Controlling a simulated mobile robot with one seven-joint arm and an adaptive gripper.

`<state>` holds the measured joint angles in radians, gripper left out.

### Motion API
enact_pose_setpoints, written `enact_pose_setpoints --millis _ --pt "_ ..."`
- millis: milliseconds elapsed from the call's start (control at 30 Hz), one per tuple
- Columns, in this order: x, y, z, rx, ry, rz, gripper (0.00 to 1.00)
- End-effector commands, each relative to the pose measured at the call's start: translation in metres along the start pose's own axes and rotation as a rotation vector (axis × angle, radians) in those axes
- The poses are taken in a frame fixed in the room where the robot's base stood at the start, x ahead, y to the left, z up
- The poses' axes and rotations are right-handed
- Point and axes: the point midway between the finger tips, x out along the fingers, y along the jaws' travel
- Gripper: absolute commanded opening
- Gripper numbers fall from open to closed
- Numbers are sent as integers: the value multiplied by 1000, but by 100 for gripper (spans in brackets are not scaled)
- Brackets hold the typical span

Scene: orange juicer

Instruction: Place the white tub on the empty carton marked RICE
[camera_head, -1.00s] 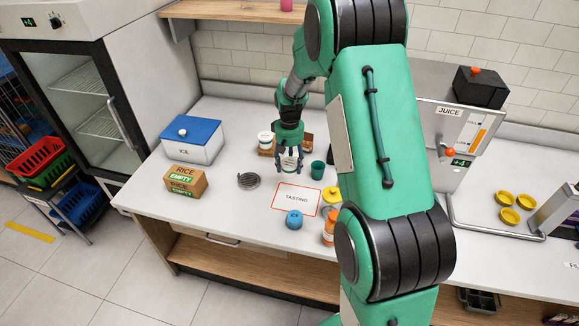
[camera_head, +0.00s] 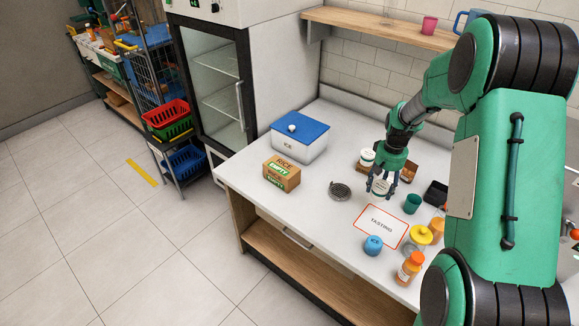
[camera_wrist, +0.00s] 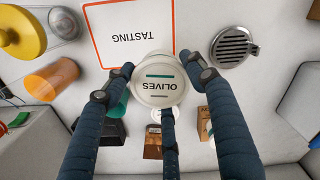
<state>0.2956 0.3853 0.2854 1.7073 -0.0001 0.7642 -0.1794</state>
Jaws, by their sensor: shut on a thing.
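My gripper (camera_head: 381,187) is shut on a white tub (camera_head: 381,188) behind the tasting mat. In the wrist view my fingers (camera_wrist: 158,80) close around this tub (camera_wrist: 158,92), and its lid reads OLIVES. Whether it touches the counter is hard to tell. A second white tub (camera_head: 367,157) with a dark green band stands just behind my gripper, partly hidden. The brown carton marked RICE and EMPTY (camera_head: 282,174) stands on the counter to the left of my gripper, near the front left edge, its top clear.
A blue-lidded white box (camera_head: 300,140) stands behind the carton. A round metal strainer (camera_head: 339,191) lies between carton and gripper. A green cup (camera_head: 412,204), the tasting mat (camera_head: 381,224), a blue lidded jar (camera_head: 373,245) and orange bottle (camera_head: 409,268) are right or in front.

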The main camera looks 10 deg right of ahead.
Motion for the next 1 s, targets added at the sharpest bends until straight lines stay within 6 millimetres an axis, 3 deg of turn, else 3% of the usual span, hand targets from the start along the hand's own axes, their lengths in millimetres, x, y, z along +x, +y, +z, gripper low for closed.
enact_pose_setpoints --millis 267,500,800,1000 --pt "-15 -65 -18 -29 -1 0 25" --pt "-26 -143 -31 -57 0 0 25" --pt "-36 -243 -33 -91 0 0 25" --pt "-40 -296 -28 -109 0 0 25"
